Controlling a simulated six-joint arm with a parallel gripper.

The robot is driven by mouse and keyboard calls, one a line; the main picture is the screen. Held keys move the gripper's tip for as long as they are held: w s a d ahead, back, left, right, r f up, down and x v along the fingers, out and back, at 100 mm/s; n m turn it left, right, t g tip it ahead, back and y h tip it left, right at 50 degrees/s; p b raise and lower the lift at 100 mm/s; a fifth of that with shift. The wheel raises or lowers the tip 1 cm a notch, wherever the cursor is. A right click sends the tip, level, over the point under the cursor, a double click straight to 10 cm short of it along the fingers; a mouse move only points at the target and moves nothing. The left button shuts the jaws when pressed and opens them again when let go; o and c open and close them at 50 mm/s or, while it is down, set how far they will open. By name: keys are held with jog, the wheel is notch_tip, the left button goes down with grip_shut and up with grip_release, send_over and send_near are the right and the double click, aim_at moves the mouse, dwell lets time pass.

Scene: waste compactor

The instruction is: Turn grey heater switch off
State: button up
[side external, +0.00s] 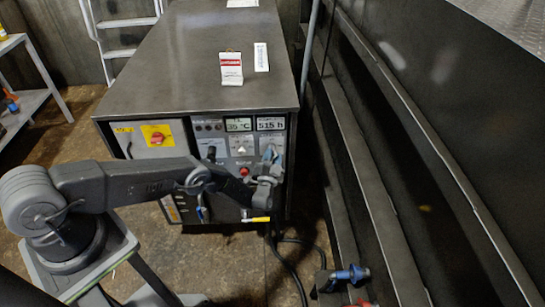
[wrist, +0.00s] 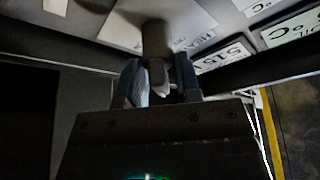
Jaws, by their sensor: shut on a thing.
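The grey heater switch (wrist: 155,38) shows in the wrist view as a grey knob standing out from the panel at the top middle. My gripper (wrist: 160,78) has blue fingertips, one on each side of the knob's end, and is shut on it. In the side view my gripper (side external: 270,160) is against the right part of the compactor's front control panel (side external: 240,153), below the 515 h display (side external: 270,124). There the gripper hides most of the switch, and its dial position cannot be read.
A red rotary switch on a yellow plate (side external: 157,138) is on the panel's left. A red button (side external: 244,171) and a dark knob (side external: 211,153) are left of my gripper. A dark ledged wall (side external: 400,190) runs along the right. Cables (side external: 290,265) lie on the floor.

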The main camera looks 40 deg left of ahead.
jog(key=shift+n+y, duration=0.3)
jog(key=shift+n, duration=0.1)
jog(key=o, duration=0.6)
jog(key=v, duration=1.4)
jog(key=shift+r, duration=0.1)
